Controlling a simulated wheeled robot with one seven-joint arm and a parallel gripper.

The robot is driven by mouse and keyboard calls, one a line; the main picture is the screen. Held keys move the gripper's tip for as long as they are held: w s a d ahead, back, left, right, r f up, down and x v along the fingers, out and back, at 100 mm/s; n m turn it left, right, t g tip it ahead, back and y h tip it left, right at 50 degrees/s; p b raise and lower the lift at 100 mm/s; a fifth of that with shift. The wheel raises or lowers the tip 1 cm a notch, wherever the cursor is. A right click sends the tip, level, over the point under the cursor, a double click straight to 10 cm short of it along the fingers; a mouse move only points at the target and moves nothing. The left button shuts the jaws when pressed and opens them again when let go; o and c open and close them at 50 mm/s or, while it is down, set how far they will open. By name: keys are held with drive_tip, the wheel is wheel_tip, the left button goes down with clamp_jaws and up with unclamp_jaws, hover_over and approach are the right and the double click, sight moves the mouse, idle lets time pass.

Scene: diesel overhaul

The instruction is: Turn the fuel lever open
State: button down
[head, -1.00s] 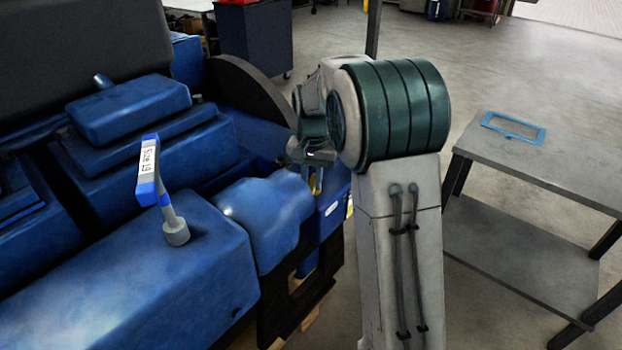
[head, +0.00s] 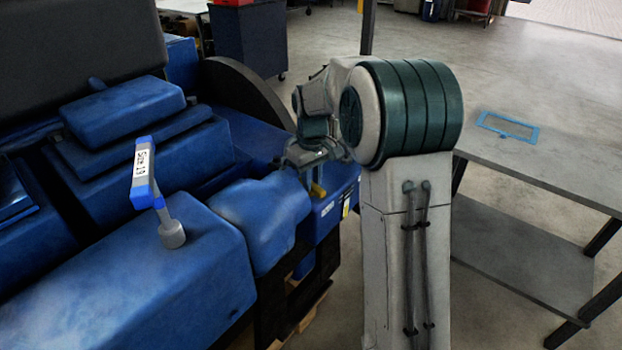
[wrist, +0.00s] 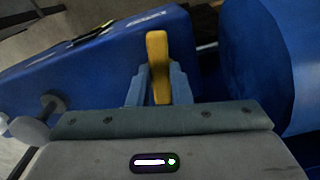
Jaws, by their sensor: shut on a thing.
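The fuel lever is a yellow bar (wrist: 158,62) that stands up between the fingers in the wrist view. My gripper (wrist: 158,88) is shut on it, with one blue-grey finger on each side. In the head view the lever (head: 318,190) shows as a small yellow piece below my gripper (head: 314,178), at the right end of the blue engine (head: 262,215). My arm hides part of that area. The angle of the lever against its valve cannot be told.
A wrench marked "Size 19" (head: 145,175) stands on a bolt on the engine's near block. Round grey knobs (wrist: 28,130) show left of the gripper in the wrist view. A grey table (head: 560,165) with a blue-framed tray (head: 507,126) stands at the right.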

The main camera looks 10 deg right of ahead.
sight(313, 183)
drive_tip(key=shift+w+d+r+n, duration=0.1)
drive_tip(key=shift+w+n, duration=0.05)
drive_tip(key=shift+n, duration=1.05)
drive_tip(key=c, duration=1.3)
unclamp_jaws()
wheel_tip(313, 183, up, 14)
drive_tip(key=shift+f, duration=0.1)
